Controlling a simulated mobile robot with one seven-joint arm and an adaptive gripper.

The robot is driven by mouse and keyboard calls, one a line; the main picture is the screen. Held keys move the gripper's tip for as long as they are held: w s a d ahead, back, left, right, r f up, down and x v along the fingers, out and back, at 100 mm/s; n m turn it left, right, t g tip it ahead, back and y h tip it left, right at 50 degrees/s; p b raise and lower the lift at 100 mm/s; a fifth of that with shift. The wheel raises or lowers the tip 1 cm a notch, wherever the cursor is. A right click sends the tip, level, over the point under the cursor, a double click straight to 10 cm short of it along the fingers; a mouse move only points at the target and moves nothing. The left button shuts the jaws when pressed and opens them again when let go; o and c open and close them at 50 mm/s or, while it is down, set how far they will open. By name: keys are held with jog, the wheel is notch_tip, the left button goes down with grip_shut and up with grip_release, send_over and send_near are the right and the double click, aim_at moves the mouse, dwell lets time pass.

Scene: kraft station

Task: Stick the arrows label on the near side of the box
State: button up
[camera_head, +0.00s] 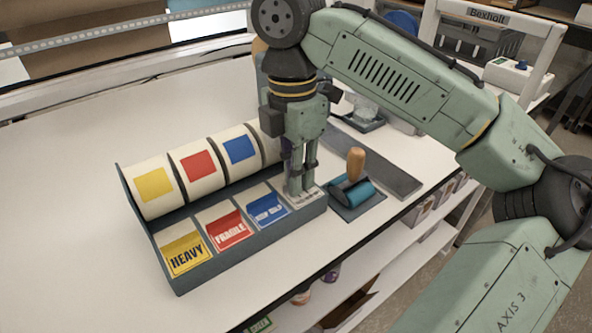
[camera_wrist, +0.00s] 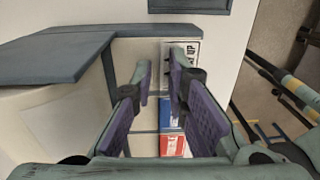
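A dark label dispenser (camera_head: 240,258) lies on the white table with a row of labels along its front. The arrows label (camera_head: 305,199) is at its right end, mostly hidden by my gripper (camera_head: 301,188); in the wrist view the arrows label (camera_wrist: 190,50) shows black print on white. My gripper points down right over this label. In the wrist view its two purple-padded fingers (camera_wrist: 161,68) stand apart with nothing clearly between them; contact with the label cannot be told.
HEAVY (camera_head: 185,254), FRAGILE (camera_head: 228,230) and blue (camera_head: 268,209) labels sit left of my gripper, with rolls behind. A teal roller with a wooden handle (camera_head: 356,164) stands at right, beside a long grey plate (camera_head: 390,172). The table's left part (camera_head: 60,220) is clear.

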grip_shut()
notch_tip(320, 180, up, 3)
jog(key=shift+f+p, duration=0.2)
jog(key=shift+p, duration=1.05)
jog(key=shift+r+b, duration=0.3)
jog(key=shift+r, duration=1.45)
notch_tip(320, 180, up, 7)
